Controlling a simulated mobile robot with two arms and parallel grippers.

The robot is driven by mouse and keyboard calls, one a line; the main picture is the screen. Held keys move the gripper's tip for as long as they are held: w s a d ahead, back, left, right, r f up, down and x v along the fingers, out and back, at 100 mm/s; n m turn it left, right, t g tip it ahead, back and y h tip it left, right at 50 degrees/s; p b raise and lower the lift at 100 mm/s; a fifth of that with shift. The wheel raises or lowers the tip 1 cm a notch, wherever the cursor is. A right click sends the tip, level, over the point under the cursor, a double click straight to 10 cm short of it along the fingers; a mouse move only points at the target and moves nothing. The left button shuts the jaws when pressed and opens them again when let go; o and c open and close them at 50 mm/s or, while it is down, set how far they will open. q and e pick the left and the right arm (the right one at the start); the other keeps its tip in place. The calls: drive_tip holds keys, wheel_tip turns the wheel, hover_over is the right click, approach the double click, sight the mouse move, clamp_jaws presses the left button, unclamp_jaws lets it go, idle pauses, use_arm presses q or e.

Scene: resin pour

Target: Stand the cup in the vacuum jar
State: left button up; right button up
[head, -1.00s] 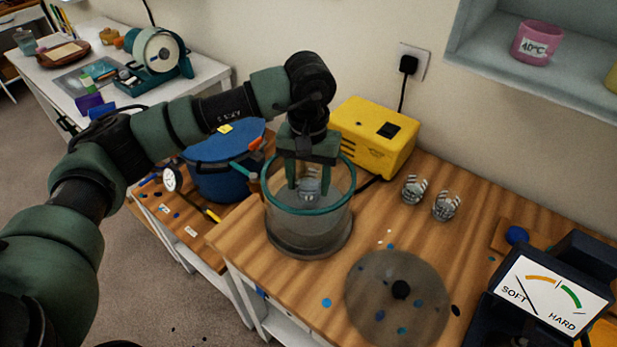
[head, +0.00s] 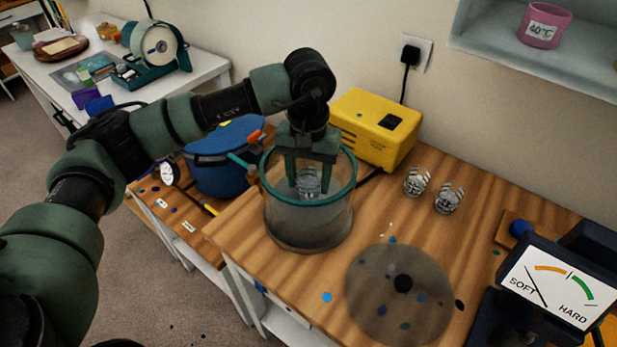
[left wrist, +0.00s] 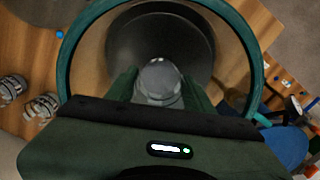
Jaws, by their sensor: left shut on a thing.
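The vacuum jar (head: 308,224) is a clear open cylinder with a teal rim and a dark base, standing on the wooden bench. My left gripper (head: 308,182) reaches down through its mouth and is shut on the cup (head: 308,184), a small clear striped cup. In the left wrist view the cup (left wrist: 160,82) sits between the two green fingers (left wrist: 158,90), inside the ring of the rim (left wrist: 247,50). The cup looks upright and above the jar's floor; the exact gap cannot be told. My right gripper is not in view.
The round clear lid (head: 375,312) with a black knob lies in front of the jar. Two striped cups (head: 416,181) (head: 449,198) stand to the right. A yellow pump (head: 368,128) is behind, a blue pot (head: 222,165) to the left, and a SOFT/HARD gauge (head: 550,285) at the right.

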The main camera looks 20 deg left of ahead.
use_arm(q)
drive_tip(key=shift+f, duration=0.25)
drive_tip(key=o, duration=1.5)
wheel_tip(320, 180, up, 13)
drive_tip(key=p, duration=0.4)
drive_tip(key=shift+f+p, duration=0.2)
drive_tip(key=shift+p, duration=0.15)
